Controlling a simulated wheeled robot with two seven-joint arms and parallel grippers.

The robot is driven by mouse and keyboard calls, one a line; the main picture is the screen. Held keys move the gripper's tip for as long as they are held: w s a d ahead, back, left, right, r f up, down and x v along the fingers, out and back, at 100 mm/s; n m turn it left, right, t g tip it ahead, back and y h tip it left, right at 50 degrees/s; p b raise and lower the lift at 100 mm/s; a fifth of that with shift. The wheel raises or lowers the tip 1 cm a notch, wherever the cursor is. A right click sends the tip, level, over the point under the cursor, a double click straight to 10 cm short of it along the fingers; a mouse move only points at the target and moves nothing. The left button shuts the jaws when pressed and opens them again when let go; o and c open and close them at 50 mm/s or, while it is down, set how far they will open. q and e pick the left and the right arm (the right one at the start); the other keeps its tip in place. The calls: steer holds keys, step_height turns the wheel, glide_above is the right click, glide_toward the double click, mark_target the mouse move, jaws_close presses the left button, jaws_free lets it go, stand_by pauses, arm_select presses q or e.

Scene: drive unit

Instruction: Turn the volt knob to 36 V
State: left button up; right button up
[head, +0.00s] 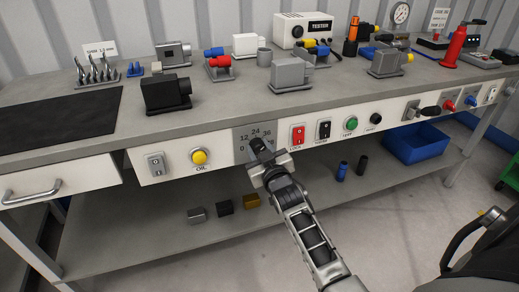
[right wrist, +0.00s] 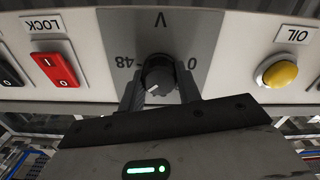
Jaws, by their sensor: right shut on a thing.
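The volt knob (right wrist: 158,70) is a round dark knob on a grey dial plate (head: 243,133) on the bench's front panel. In the head view the plate reads 0, 12, 24 and 36 in an arc. My right gripper (head: 259,149) is shut on the knob, one finger on each side. The right wrist view is upside down, with 48 left of the knob and 0 right. A pale mark on the knob's face points down and left there, towards the 36 side. The gripper hides the numbers below. My left gripper is not in view.
A yellow OIL button (head: 199,157) is left of the dial, and a red LOCK rocker switch (head: 298,134) is close on its right. A black switch (head: 324,130) and green button (head: 351,124) follow. Housings stand on the benchtop (head: 225,104). A blue bin (head: 417,142) is below right.

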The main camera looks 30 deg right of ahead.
steer(key=o, duration=1)
steer(key=shift+c, duration=0.2)
steer(key=p+v, duration=0.1)
steer(key=v, duration=1.1)
steer(key=shift+p, duration=0.4)
steer(key=shift+f, duration=0.1)
